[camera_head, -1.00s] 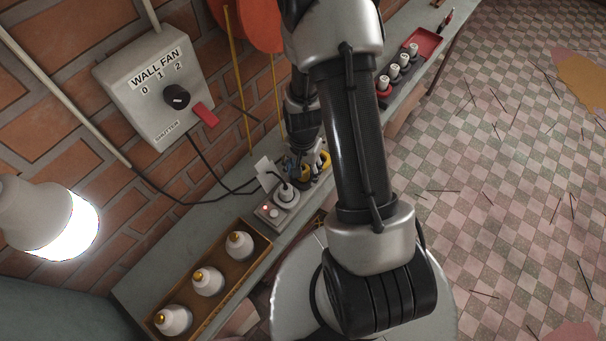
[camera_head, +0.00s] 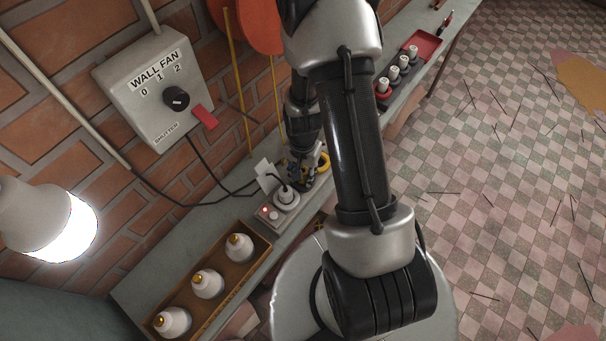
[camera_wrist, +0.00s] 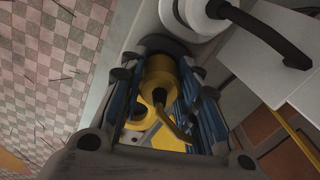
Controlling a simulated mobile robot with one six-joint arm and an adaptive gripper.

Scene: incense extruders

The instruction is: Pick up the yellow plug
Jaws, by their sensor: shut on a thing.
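The yellow plug (camera_wrist: 159,75) sits between the blue-lined fingers of my gripper (camera_wrist: 157,82) in the wrist view, with a bent yellow piece in front of it. My gripper is shut on the plug. In the head view my gripper (camera_head: 302,172) is low over the shelf, just behind a white plug (camera_head: 285,194). A yellow part (camera_head: 323,163) shows at its right side there. I cannot tell whether the plug still touches the surface under it.
The white plug with a black cable (camera_wrist: 242,22) is close beside my gripper. A power strip (camera_head: 268,214) with a red light, a tray of white bulbs (camera_head: 238,277), and a red tray (camera_head: 428,42) share the narrow shelf. The brick wall and wall fan box (camera_head: 150,95) stand left.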

